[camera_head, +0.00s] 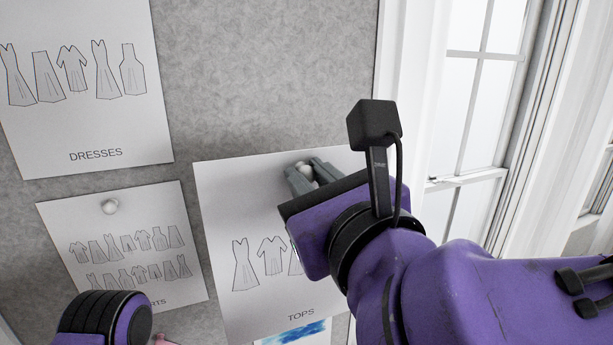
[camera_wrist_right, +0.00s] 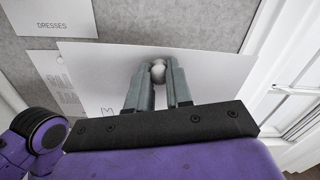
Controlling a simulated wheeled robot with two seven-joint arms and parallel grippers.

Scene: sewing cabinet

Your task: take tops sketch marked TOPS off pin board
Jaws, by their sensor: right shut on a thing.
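The white tops sketch (camera_head: 225,225), marked TOPS, hangs on the grey pin board (camera_head: 250,60), with drawn garments on it. My right gripper (camera_head: 305,172) is at its upper part, and the right arm hides much of the sheet's right side. In the right wrist view the gripper's fingers (camera_wrist_right: 158,82) are shut on a round white pin (camera_wrist_right: 158,72) at the sheet. The tops sketch also shows in the right wrist view (camera_wrist_right: 105,70). Part of my left arm shows at the lower left of the head view; its gripper is not in view.
A DRESSES sheet (camera_head: 85,120) hangs at the upper left. A second sheet (camera_head: 80,225) with a white round pin (camera_head: 109,206) hangs below it. A blue-painted paper (camera_head: 295,334) shows under the tops sketch. A white-framed window (camera_head: 475,100) stands at the right.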

